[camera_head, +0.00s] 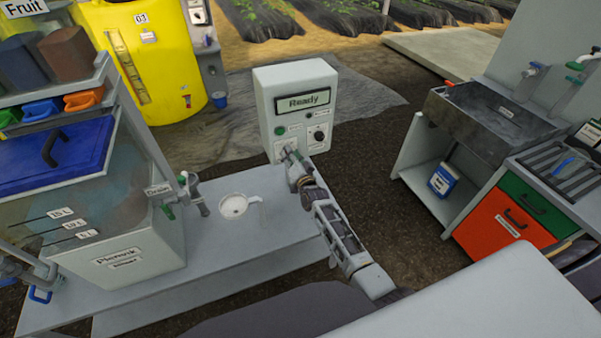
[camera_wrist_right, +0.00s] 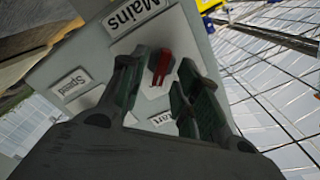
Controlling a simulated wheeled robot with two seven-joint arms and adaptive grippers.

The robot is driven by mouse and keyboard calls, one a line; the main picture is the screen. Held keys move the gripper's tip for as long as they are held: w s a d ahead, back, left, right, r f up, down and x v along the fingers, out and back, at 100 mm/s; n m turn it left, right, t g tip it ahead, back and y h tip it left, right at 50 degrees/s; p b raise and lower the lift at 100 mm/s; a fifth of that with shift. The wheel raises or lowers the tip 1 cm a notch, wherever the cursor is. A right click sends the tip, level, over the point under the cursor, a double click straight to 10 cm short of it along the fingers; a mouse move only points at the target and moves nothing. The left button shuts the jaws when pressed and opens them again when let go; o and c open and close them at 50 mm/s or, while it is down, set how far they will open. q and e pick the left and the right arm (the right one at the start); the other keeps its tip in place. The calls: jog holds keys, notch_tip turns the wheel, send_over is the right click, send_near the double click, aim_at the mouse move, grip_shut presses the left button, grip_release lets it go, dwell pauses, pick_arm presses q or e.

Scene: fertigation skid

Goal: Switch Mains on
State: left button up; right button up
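The control box (camera_head: 290,95) is a pale upright box whose display (camera_head: 303,101) reads "Ready". In the head view my right gripper (camera_head: 288,153) is at the lower left of its front face and hides what is behind it. In the right wrist view, a red switch lever (camera_wrist_right: 161,67) sits on a light plate near the "Mains" label (camera_wrist_right: 132,12). The dark fingers of my right gripper (camera_wrist_right: 160,75) are apart on either side of the lever, with visible gaps. Whether a fingertip touches it, I cannot tell. My left gripper is not in view.
A green button (camera_head: 280,130) and a black knob (camera_head: 319,136) are on the box face above my gripper. A white cup (camera_head: 234,206) stands on the grey bench (camera_head: 190,255), left of my arm. A sink (camera_head: 490,120) stands at right.

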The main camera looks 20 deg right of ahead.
jog(key=s, duration=1.1)
jog(key=shift+d, duration=0.2)
dwell(0.9)
jog(key=s+a+f+n+g, duration=0.1)
jog(key=s+f+n+g, duration=0.35)
jog(key=f, duration=0.75)
jog(key=s+f+n+g, duration=0.1)
jog(key=s+f+g, duration=0.1)
jog(key=s+f, duration=0.75)
jog(key=s+a+f+n+g, duration=0.1)
jog(key=s+f+n+g, duration=0.2)
jog(key=f, duration=1.2)
jog(key=s+d+f+n+g, duration=0.1)
jog(key=s+f, duration=0.4)
jog(key=s, duration=0.7)
jog(key=s+d+f+g, duration=0.3)
jog(key=s+f, duration=0.3)
jog(key=s, duration=0.7)
jog(key=s+d+f+n+g, duration=0.1)
jog(key=s+f, duration=0.5)
jog(key=s, duration=0.6)
jog(key=shift+s+d+n+g+h, duration=0.15)
jog(key=shift+d+n+g+h, duration=0.3)
jog(key=shift+g, duration=0.8)
